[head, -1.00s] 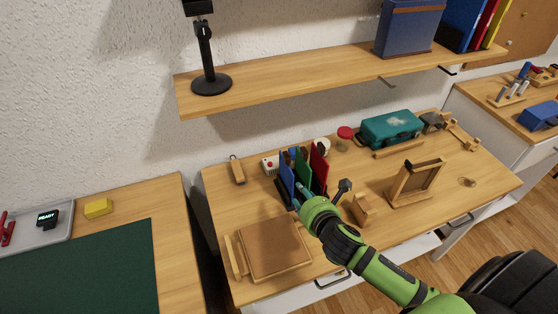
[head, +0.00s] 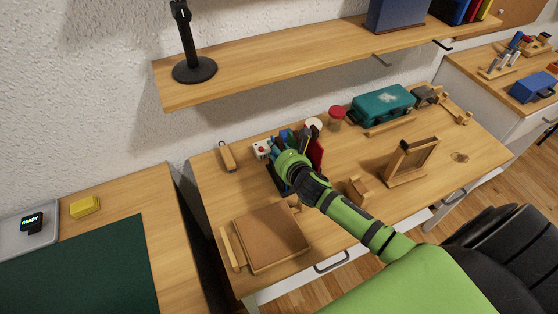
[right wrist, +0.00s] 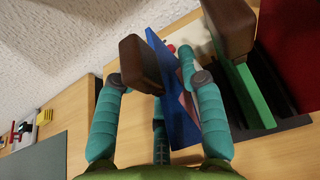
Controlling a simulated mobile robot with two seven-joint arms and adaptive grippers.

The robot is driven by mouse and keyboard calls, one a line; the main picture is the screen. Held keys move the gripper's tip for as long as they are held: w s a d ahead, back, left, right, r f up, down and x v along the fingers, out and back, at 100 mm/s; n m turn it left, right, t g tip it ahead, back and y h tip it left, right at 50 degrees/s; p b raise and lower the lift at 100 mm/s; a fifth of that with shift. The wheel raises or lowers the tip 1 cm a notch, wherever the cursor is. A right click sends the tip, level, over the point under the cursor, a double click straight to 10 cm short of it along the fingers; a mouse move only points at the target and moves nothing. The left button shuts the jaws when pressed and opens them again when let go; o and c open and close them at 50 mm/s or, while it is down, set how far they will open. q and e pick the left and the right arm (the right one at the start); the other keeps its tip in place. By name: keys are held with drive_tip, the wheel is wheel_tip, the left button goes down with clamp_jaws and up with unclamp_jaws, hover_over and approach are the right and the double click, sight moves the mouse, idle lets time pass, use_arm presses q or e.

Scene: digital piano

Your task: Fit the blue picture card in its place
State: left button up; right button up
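The blue picture card (right wrist: 178,105) stands tilted in the right wrist view, with a brown block (right wrist: 143,66) on its left face. My right gripper (right wrist: 151,64) has its teal fingers spread on both sides of the blue card and its block. In the head view my right gripper (head: 280,152) is over the card rack and hides most of the blue card. A wooden stand (head: 408,163) stands to the right on the desk. My left gripper is out of view.
A green card (right wrist: 252,95) with its own brown block and a red card (head: 317,151) stand close on the right. A wooden box-like board (head: 270,238) lies in front. A shelf (head: 290,58) hangs above. A teal case (head: 382,104) sits at the back.

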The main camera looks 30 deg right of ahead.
sight(277, 141)
clamp_jaws()
wheel_tip(277, 141, up, 9)
drive_tip(key=shift+a+r, duration=0.1)
drive_tip(key=s+a+r+m+g+h+b, duration=0.1)
drive_tip(key=s+a+r+m+g+h, duration=0.2)
drive_tip(key=s+r+m+h, duration=0.45)
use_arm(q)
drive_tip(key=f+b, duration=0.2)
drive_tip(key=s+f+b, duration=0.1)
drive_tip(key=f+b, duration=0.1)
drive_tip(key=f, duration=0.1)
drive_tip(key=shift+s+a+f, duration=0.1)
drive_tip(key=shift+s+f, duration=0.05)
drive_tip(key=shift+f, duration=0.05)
use_arm(e)
drive_tip(key=s+d+r+m+g+h, duration=0.1)
drive_tip(key=s+d+r+m+g, duration=0.1)
drive_tip(key=d, duration=1.2)
drive_tip(key=s+d+r+m+g+h, duration=0.2)
drive_tip(key=s+d+m+g, duration=0.2)
drive_tip(key=d, duration=1)
drive_tip(key=s+d+r+m+g+h, duration=0.2)
drive_tip(key=s+d+m+g, duration=0.2)
drive_tip(key=d, duration=0.9)
drive_tip(key=g, duration=0.2)
drive_tip(key=shift+d+g, duration=0.3)
drive_tip(key=shift+d, duration=0.1)
drive_tip(key=shift+s, duration=0.1)
